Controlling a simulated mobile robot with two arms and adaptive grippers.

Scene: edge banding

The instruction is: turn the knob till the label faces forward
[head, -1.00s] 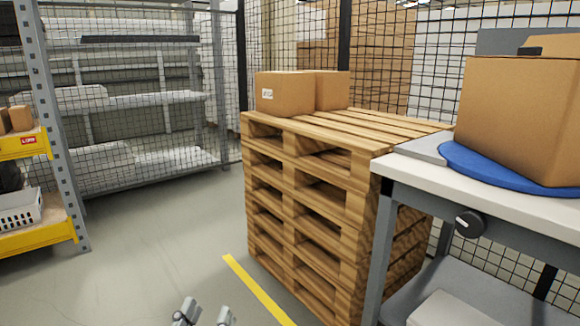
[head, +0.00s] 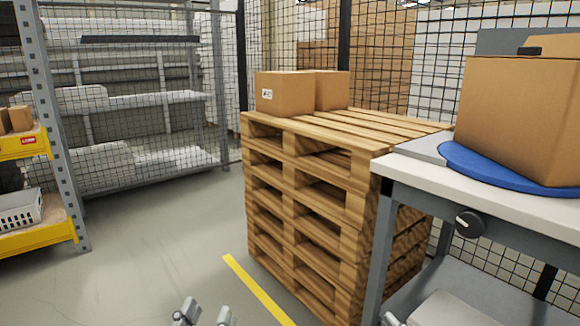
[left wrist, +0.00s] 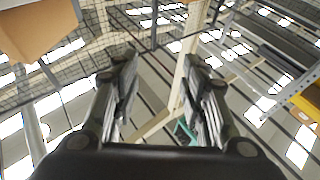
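The black round knob (head: 469,223) with a light pointer mark is on the front rail of the grey workbench (head: 400,178). A large brown box (head: 522,115) sits above it on a blue turntable (head: 470,168). No label shows on the box faces in view. My left gripper (head: 206,314) is at the bottom edge of the head view, left of the bench and well away from the knob. In the left wrist view (left wrist: 160,62) its fingers are apart with nothing between them. A grey tip, apparently my right gripper (head: 391,319), just shows below the bench, mostly cut off.
A tall stack of wooden pallets (head: 300,205) stands left of the bench, with two smaller boxes (head: 284,93) on top, one labelled. A white item (head: 450,310) lies on the bench's lower shelf. A yellow-edged rack (head: 40,235) is at left. The floor between is open.

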